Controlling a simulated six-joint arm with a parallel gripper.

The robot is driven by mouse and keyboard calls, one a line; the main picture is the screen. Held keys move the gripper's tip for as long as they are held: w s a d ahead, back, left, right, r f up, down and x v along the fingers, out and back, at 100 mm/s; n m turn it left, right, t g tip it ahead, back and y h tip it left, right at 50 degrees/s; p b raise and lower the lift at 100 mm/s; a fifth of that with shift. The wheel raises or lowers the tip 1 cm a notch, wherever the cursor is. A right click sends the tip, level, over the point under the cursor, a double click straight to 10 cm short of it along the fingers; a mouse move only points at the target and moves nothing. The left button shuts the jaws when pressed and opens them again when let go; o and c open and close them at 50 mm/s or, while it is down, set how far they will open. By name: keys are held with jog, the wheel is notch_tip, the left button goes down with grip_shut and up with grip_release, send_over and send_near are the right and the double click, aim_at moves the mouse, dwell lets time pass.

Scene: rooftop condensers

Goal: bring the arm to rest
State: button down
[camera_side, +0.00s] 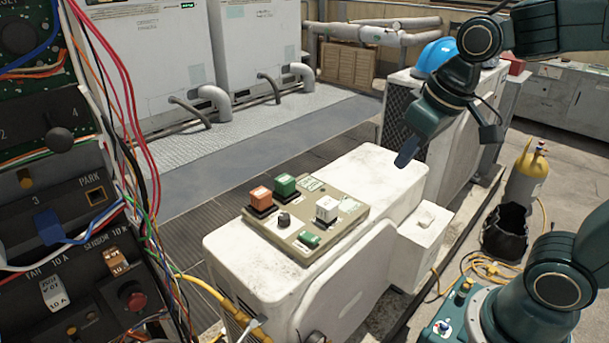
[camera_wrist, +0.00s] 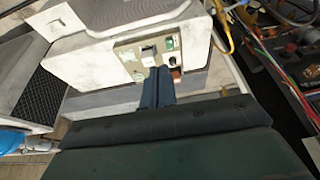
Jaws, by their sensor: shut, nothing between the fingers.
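My gripper (camera_side: 405,158) is at the end of the dark green arm in the side view. It hangs above and behind the right end of the white condenser unit (camera_side: 375,180), apart from it. Its blue fingers are shut together with nothing between them. In the wrist view the closed fingers (camera_wrist: 158,88) point toward the beige control panel (camera_wrist: 133,53) on the unit.
An open electrical cabinet (camera_side: 60,200) with loose coloured wires fills the left. A blue hard hat (camera_side: 436,57) sits on another unit behind my gripper. Yellow cable (camera_side: 480,268) lies on the floor.

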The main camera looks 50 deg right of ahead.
jog(key=s+t, duration=0.1)
jog(key=s, duration=0.7)
jog(key=shift+s+d, duration=0.2)
jog(key=shift+s, duration=0.05)
